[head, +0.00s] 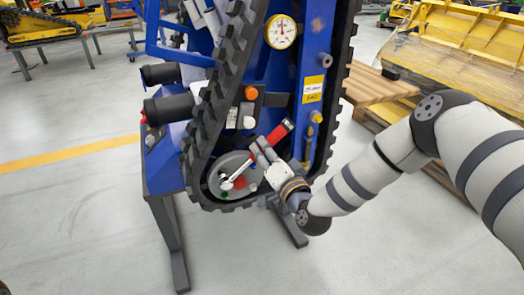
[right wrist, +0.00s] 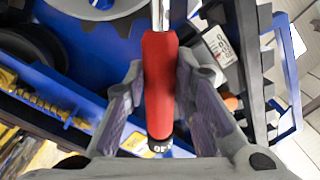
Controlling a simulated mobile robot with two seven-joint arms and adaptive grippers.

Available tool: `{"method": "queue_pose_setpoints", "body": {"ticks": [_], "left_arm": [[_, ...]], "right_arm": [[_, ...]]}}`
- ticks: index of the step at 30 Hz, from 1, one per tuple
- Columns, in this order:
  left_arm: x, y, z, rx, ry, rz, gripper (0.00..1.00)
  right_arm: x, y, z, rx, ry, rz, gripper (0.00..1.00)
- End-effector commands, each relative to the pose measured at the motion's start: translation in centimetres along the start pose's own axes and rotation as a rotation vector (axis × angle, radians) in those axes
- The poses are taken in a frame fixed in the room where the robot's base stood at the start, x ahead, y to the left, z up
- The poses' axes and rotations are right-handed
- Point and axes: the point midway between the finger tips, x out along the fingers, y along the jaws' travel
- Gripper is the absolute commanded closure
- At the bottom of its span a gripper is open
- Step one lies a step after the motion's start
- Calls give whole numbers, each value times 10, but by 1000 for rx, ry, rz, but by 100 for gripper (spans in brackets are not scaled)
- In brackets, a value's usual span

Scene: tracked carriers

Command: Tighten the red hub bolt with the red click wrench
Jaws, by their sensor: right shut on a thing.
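The red click wrench has a red handle (head: 281,133) and a silver shaft (head: 240,172) slanting down left to the hub (head: 215,182). My right gripper (head: 264,151) is shut on the handle. The right wrist view also shows the red handle (right wrist: 159,85) between the gripper's fingers (right wrist: 160,78), with the shaft running out of the top. The wrench head (head: 227,185) lies over the grey hub face. A red bolt (head: 240,182) shows beside it; I cannot tell which bolt the head sits on. A green spot (head: 224,194) is lower on the hub. My left gripper is out of view.
A black track (head: 197,150) loops around the hub on a blue carrier frame (head: 315,60). A gauge (head: 281,31), an orange knob (head: 251,93) and a yellow fitting (head: 316,117) are above. Wooden pallets (head: 378,88) stand at right.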

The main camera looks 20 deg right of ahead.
Motion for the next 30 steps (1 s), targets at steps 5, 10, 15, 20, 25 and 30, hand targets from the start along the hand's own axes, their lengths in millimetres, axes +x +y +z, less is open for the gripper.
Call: {"method": "queue_pose_setpoints", "body": {"ticks": [5, 10, 15, 20, 25, 30], "left_arm": [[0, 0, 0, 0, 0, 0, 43], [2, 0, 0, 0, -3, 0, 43], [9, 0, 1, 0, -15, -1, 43], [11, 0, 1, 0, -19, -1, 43], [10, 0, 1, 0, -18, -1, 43], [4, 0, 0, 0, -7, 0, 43]], "right_arm": [[1, -1, -1, 12, 3, -3, 100], [1, 1, -1, 20, 3, -3, 100], [0, 10, 2, 78, 2, -2, 100], [0, 13, 0, 114, 4, -3, 100], [0, 12, 0, 112, 4, -4, 100], [1, 4, -2, 74, 4, -8, 100]]}}
